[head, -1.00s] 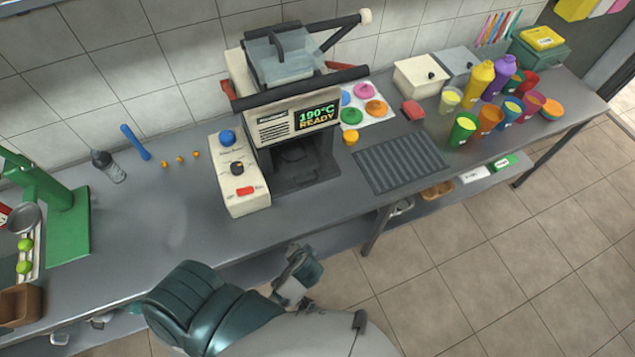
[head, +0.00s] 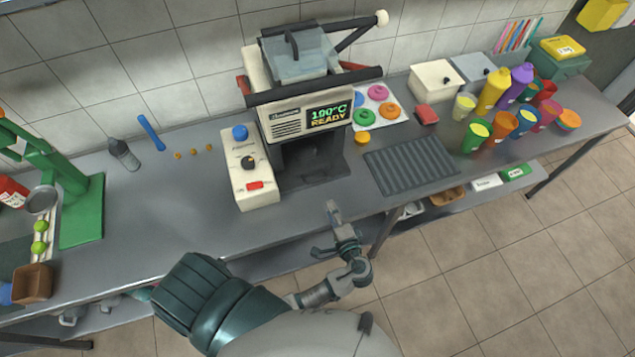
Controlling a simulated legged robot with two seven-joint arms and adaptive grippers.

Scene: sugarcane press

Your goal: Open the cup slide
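The press machine (head: 287,118) stands at the back middle of the counter, with a lit display (head: 328,114) reading 190°C READY. Below the display is a dark front bay (head: 312,160) with a dark base. I cannot make out a separate cup slide in it. My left gripper (head: 325,231) is in front of the machine at the counter's front edge, below and a little right of the bay. Its two fingers are spread apart with nothing between them, and it is clear of the machine. My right gripper is not in view.
A control box (head: 249,180) with blue, black and red knobs stands left of the bay. A ridged drain mat (head: 411,166) lies right of it, with several colored cups (head: 502,130) beyond. A green hand press (head: 81,211) is at far left. Counter left of the control box is mostly clear.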

